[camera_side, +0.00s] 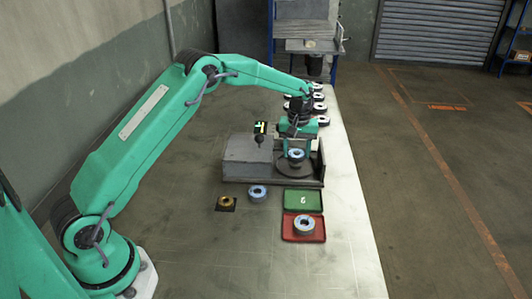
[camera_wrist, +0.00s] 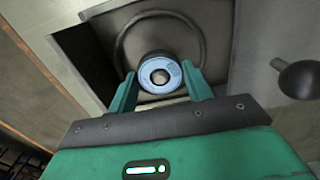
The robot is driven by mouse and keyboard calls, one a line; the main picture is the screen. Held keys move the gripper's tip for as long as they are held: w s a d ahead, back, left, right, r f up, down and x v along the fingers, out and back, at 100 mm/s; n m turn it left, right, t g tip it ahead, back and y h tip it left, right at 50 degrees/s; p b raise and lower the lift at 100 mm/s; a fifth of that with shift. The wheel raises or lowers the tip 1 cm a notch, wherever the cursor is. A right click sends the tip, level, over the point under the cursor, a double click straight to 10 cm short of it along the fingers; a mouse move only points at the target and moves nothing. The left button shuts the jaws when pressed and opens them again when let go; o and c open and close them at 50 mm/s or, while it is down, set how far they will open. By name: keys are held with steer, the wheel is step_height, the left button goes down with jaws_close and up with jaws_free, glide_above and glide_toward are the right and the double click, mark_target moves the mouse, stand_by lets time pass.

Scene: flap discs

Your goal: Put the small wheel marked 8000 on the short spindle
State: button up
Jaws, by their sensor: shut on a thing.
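My gripper (camera_side: 296,146) is shut on a small blue-faced wheel (camera_side: 296,155), over the round dark plate (camera_side: 284,170) in the grey fixture. In the wrist view my gripper (camera_wrist: 162,88) has one finger on each side of the wheel (camera_wrist: 148,83). The wheel's pale blue face has a dark centre hole and small print that I cannot read. No spindle shows clearly; the wheel and gripper hide the middle of the plate. I cannot tell whether the wheel is on a spindle or above the plate.
A grey block (camera_side: 245,158) with a dark knob (camera_wrist: 300,79) stands beside the plate. Several dark wheels (camera_side: 320,107) stand behind.

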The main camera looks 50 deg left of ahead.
steer(key=shift+f, duration=0.8)
steer(key=o, duration=1.3)
steer(key=shift+r, duration=0.1)
steer(key=shift+r, duration=3.7)
